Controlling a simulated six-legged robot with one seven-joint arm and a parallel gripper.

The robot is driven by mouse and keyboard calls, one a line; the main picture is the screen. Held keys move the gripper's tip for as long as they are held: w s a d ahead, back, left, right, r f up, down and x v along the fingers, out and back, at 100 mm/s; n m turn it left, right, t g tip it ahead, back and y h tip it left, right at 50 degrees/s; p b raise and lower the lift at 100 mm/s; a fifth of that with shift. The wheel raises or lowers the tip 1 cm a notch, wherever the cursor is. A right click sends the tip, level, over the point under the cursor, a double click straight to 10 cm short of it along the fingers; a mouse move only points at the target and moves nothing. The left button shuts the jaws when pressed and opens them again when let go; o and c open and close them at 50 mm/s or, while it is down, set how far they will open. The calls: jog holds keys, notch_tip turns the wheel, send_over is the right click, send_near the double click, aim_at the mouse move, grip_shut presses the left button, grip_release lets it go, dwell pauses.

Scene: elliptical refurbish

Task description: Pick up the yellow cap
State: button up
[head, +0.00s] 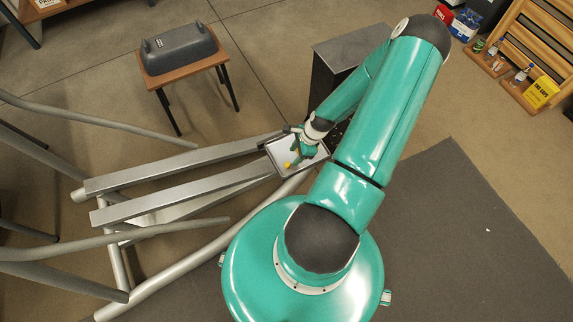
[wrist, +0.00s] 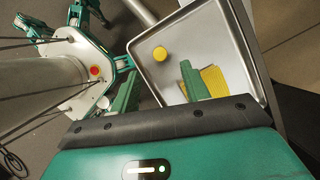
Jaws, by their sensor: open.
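The yellow cap (wrist: 160,53) is a small round piece lying in a shallow metal tray (wrist: 225,28), near the tray's left wall in the wrist view. It also shows as a yellow dot in the head view (head: 288,165). My gripper (wrist: 157,70) is open, with its two green fingers apart and nothing seen between them. The cap appears just beyond the fingertips, between their lines; I cannot tell the height gap. In the head view my gripper (head: 299,157) is over the tray (head: 273,157), close to the cap.
A yellow ridged piece (wrist: 215,80) lies in the tray behind the right finger. The tray walls stand close around. Silver rails (head: 180,165) run left from the tray. A dark cabinet (head: 345,52) stands behind it. A stool (head: 190,66) bears a grey cover (head: 178,48).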

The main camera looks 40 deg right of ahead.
aim_at(287, 164)
jog(key=shift+x, duration=3.15)
jog(key=shift+a+r, duration=0.1)
grip_shut()
